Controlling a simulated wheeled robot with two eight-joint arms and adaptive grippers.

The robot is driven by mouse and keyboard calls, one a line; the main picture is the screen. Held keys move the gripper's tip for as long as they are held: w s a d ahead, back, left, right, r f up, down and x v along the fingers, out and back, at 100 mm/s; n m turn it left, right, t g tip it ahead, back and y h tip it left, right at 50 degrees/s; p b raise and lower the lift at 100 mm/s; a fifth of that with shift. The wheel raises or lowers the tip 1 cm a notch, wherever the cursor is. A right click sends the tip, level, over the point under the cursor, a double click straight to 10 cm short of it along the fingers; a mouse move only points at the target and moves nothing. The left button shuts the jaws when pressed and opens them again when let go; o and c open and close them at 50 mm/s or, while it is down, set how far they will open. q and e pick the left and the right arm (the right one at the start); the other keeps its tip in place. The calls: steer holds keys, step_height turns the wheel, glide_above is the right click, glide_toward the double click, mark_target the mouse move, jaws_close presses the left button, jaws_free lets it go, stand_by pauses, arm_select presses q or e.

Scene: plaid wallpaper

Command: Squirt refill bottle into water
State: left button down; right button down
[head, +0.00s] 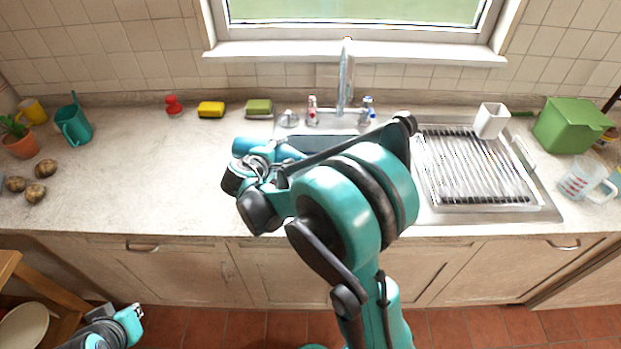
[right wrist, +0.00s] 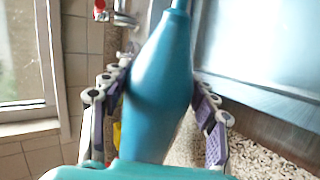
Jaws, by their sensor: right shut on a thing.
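The blue refill bottle (right wrist: 158,90) fills the middle of the right wrist view, its narrow nozzle pointing up in the picture towards the top edge. My right gripper (right wrist: 163,88) is shut on it, with one finger on each side of its body. In the head view the right gripper (head: 262,168) is at the left front of the sink, with part of the blue bottle (head: 244,146) showing beside it. The sink basin (right wrist: 255,45) lies right of the bottle in the wrist view; my arm hides much of it in the head view. My left gripper (head: 132,318) is low, in front of the counter.
The faucet (head: 346,80) stands behind the basin. A dish rack (head: 475,165) with a white holder (head: 491,120) is on the right, near a green box (head: 570,125) and measuring cup (head: 585,180). Sponges (head: 211,109) lie at the back. The counter left of the sink is mostly clear.

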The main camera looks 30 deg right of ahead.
steer(key=shift+f+m+t+y, duration=0.15)
steer(key=shift+m+t+y, duration=0.15)
steer(key=shift+m, duration=0.1)
stand_by(1.2)
